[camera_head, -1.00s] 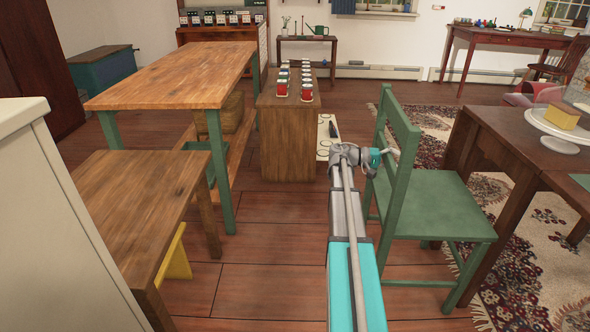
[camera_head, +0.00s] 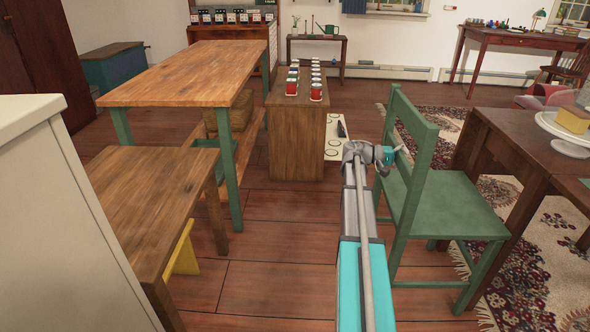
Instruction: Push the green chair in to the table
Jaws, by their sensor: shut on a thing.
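The green chair (camera_head: 446,205) stands upright at right centre, its back on the left and its seat extending right towards the dark wooden table (camera_head: 507,139). The front of the seat is near the table's left side; I cannot tell whether they touch. My gripper (camera_head: 396,152) is at the chair's back, between its two uprights in the picture, shut on the chair. The exact part between the fingers is too small to make out. My arm comes up from the bottom centre, left of the chair.
A patterned rug (camera_head: 540,262) lies under the dark table. A white cake stand (camera_head: 567,140) stands on it. To the left are a high wooden table (camera_head: 185,72), a low bench (camera_head: 150,195) and a white cabinet (camera_head: 60,220). Bare floor (camera_head: 285,240) lies left of my arm.

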